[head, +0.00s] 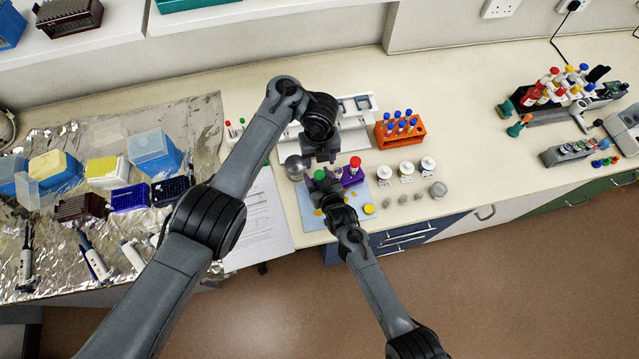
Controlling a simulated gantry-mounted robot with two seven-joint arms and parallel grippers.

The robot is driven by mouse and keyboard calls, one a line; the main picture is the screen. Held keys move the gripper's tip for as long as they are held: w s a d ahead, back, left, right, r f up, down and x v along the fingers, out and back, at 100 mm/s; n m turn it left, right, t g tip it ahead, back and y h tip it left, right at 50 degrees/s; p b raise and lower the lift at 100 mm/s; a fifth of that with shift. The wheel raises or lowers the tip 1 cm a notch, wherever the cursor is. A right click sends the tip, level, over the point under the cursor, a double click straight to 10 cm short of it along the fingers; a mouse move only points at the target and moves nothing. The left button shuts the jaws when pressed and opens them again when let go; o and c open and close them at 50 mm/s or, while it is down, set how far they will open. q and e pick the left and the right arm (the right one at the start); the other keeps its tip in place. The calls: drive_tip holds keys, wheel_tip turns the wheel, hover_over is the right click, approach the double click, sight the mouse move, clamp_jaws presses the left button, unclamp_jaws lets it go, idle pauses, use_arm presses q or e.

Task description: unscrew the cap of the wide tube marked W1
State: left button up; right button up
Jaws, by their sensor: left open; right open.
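A purple rack (352,179) stands at the back of a light blue mat and is partly hidden by my arms. A wide tube with a red cap (355,162) stands upright in it. A green cap (320,174) shows at my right gripper; I cannot tell whether the jaws surround it. The W1 mark is too small to read, so I cannot tell which tube bears it. My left gripper (321,158) is open, pointing down just behind the green cap. My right gripper (323,184) is open, reaching in from the front beside the rack.
The blue mat (311,219) holds several yellow pieces. White-capped jars (406,169) and small grey pieces (418,196) stand to the right. An orange tube rack (399,131) is behind. A silver round object (294,166) is close left.

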sight(319, 175)
drive_tip(key=shift+c, duration=0.3)
clamp_jaws()
use_arm(q)
drive_tip(key=n, duration=0.4)
drive_tip(key=shift+w+d, duration=0.2)
drive_tip(key=shift+d, duration=0.05)
drive_tip(key=shift+s+a+f+n, duration=0.2)
drive_tip(key=shift+a+f+n, duration=0.1)
drive_tip(key=shift+f, duration=3.75)
